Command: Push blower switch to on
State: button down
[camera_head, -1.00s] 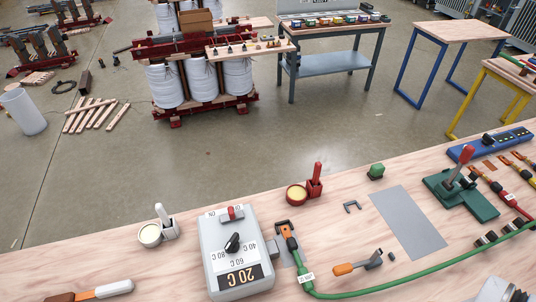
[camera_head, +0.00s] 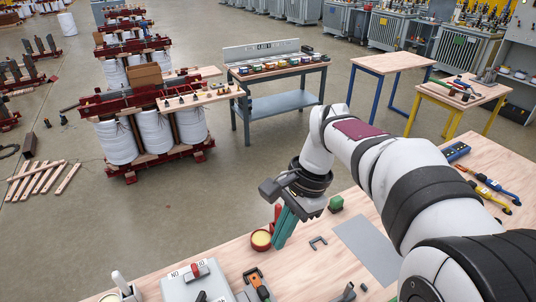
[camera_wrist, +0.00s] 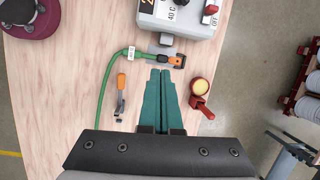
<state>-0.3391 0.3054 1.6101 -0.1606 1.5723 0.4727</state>
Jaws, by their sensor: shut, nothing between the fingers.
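A light grey box (camera_head: 178,288) with a red switch (camera_head: 195,271) near its top stands at the bottom left of the head view, partly cut off. In the wrist view the box (camera_wrist: 185,33) is at the top, with a black dial, temperature labels and the red switch (camera_wrist: 211,10) at its right. Which way the switch is set I cannot tell. My gripper (camera_head: 278,243) has teal fingers, shut and empty, pointing down over the bench right of the box. In the wrist view my fingertips (camera_wrist: 160,72) are apart from the switch.
A red holder with a yellow-topped tin (camera_head: 261,240) is close beside my fingers. A green cable (camera_wrist: 104,85) with an orange-black clamp (camera_wrist: 172,60) lies below the box. An orange-handled tool (camera_wrist: 121,95) lies left. The bench (camera_head: 222,258) ends behind my gripper.

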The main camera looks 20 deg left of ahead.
jog(key=w+a+f+m+g, duration=0.1)
jog(key=w+a+f, duration=0.15)
jog(key=a, duration=0.35)
jog(key=w+a+f, duration=0.2)
jog(key=a+f, duration=0.1)
jog(key=a, duration=0.2)
send_near(186, 278)
jog(key=w+d+f, duration=0.1)
jog(key=f, duration=0.1)
jog(key=w+d+f, duration=0.3)
jog(key=shift+f, duration=0.3)
jog(key=shift+s+a+r, duration=0.15)
jog(key=shift+s+a, duration=0.75)
jog(key=shift+s, duration=0.05)
jog(key=shift+s+a, duration=0.3)
jog(key=shift+s, duration=0.05)
jog(key=shift+s+a, duration=1.4)
